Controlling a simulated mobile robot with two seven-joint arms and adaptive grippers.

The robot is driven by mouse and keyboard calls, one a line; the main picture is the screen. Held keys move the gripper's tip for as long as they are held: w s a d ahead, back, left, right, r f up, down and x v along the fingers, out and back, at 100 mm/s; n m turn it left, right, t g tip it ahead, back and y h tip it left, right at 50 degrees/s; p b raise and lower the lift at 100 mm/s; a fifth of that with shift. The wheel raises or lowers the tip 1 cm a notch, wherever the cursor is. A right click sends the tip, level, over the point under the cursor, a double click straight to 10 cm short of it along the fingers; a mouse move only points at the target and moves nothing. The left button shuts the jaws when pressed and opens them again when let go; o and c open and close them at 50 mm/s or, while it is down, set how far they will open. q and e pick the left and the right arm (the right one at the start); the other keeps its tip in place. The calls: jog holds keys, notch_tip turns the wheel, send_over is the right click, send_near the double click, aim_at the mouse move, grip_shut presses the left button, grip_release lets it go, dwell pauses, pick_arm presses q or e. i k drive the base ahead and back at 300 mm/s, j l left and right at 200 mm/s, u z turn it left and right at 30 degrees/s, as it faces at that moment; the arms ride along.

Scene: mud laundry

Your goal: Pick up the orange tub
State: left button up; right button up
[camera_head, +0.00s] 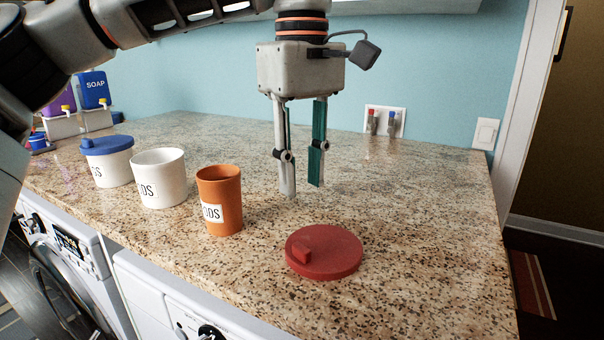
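The orange tub (226,190) stands upright and without a lid on the speckled countertop. It has a white label low on its front, with letters partly in view. My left gripper (304,192) points down above the counter, to the right of the orange tub and behind the red lid. Its two fingers are apart with nothing between them, and it does not touch the tub. My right gripper is not in view.
A red round lid (335,262) lies near the counter's front edge. A white open tub (160,188) and a white tub with a blue lid (108,165) stand left of the orange tub. Soap containers (94,90) are at back left. The counter's right side (430,220) is clear.

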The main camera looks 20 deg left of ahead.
aim_at(219, 186)
jog(key=k, duration=1)
